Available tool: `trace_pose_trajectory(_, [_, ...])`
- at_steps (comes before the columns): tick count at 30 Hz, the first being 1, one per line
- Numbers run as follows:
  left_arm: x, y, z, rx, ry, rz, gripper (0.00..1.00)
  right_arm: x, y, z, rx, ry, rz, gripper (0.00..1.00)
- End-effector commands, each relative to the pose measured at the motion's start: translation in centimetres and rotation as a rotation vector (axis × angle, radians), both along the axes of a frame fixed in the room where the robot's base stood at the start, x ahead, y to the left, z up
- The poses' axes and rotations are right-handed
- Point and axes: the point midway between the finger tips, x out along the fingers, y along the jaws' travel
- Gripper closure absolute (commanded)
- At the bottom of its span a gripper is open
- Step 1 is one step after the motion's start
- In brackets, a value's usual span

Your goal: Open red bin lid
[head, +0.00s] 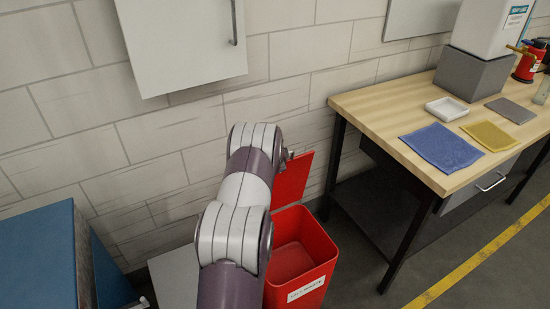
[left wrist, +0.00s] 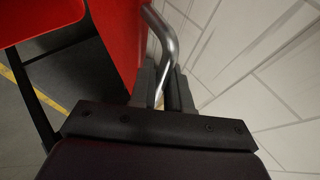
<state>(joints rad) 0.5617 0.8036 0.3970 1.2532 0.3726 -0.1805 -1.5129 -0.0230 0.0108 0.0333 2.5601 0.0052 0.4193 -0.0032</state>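The red bin (head: 318,245) stands on the floor by the wall, with a white label on its front and its inside showing. Its red lid (head: 293,182) is raised, standing steeply at the back of the opening. The lid also shows in the left wrist view (left wrist: 113,38). My left arm reaches across the bin's left side and hides part of it. My left gripper (left wrist: 164,88) is at the lid's upper edge, its fingers closed around the bent metal lid handle (left wrist: 166,38). My right gripper is in neither view.
A wooden workbench (head: 375,108) stands right of the bin, with a blue cloth (head: 440,146), a yellow cloth (head: 487,136) and a white tray (head: 446,109). A white wall cabinet (head: 185,45) hangs above. A blue-topped unit (head: 40,255) stands at left. The brick wall is close behind the lid.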

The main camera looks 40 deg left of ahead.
Motion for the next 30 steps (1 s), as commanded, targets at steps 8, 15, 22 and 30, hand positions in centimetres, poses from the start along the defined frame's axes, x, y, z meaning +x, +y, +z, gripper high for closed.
trace_pose_trajectory(8, [0.0,-0.1,-0.1,-0.002,0.002,-0.001,0.62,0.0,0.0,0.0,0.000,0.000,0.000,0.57])
trace_pose_trajectory(15, [-1.2,-0.9,1.2,-0.001,0.001,0.000,0.62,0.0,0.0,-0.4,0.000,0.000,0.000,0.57])
trace_pose_trajectory(22, [-4.5,-3.4,5.0,0.002,-0.004,0.000,0.62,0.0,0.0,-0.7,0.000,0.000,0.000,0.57])
trace_pose_trajectory(30, [-7.5,-5.7,8.2,0.002,-0.004,0.000,0.62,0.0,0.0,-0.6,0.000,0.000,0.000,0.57])
